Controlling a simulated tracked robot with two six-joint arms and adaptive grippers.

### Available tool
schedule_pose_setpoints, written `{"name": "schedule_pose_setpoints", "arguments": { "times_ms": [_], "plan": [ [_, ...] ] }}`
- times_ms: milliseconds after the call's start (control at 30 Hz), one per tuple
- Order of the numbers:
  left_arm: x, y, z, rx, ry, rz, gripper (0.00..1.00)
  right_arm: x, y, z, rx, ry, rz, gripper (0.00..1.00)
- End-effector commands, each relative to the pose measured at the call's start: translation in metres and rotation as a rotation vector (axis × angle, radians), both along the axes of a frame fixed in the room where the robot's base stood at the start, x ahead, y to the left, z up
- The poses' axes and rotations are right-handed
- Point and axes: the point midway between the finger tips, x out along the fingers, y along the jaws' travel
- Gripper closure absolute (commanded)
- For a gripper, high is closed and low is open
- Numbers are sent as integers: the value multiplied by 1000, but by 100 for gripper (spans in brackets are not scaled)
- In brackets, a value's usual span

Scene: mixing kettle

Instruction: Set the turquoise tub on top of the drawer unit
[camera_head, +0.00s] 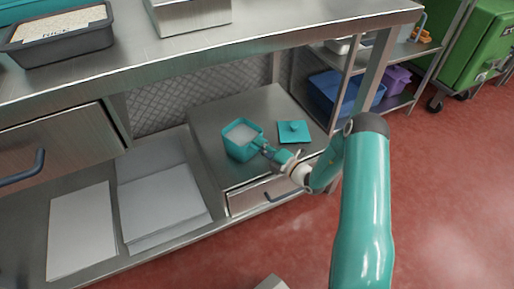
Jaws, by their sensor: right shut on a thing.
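The turquoise tub (239,143), with pale contents inside, is upright at the top of the low metal drawer unit (213,116) under the counter. My right gripper (263,146) is shut on the tub's right side. The tub looks at or just above the unit's top; I cannot tell whether it touches. A turquoise lid (294,131) with a knob lies on the unit to the right of the tub. My left gripper is not in view.
The steel counter (270,35) overhangs the unit, with a grey tray (62,45) on it. White boards (160,205) lie on the lower shelf at left. A rack with a blue bin (345,92) and a green cart (478,45) stand at right.

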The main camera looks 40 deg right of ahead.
Motion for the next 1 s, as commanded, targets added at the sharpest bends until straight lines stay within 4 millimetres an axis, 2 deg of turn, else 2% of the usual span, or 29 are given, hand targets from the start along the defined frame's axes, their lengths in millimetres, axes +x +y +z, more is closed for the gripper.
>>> {"name": "schedule_pose_setpoints", "arguments": {
  "times_ms": [67, 100, 200, 233, 567, 667, 767, 1000],
  "plan": [
    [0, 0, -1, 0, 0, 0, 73, 1, 0, 1, -2, -7, 0, 100],
    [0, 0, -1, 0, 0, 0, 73, 0, 0, -1, 0, 0, 0, 86],
    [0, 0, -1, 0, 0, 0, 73, 0, 0, -1, 0, 0, 0, 69],
    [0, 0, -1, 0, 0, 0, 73, 0, 0, -1, 0, 0, 0, 68],
    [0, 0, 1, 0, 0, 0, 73, 0, 0, 1, 0, 0, 1, 68],
    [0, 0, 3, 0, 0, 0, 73, -7, -2, 0, 1, 2, -2, 68],
    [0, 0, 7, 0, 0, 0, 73, -20, -4, 1, 1, 2, -2, 68],
    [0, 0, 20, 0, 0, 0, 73, -68, -11, 1, 3, 3, -5, 68]
  ]
}}
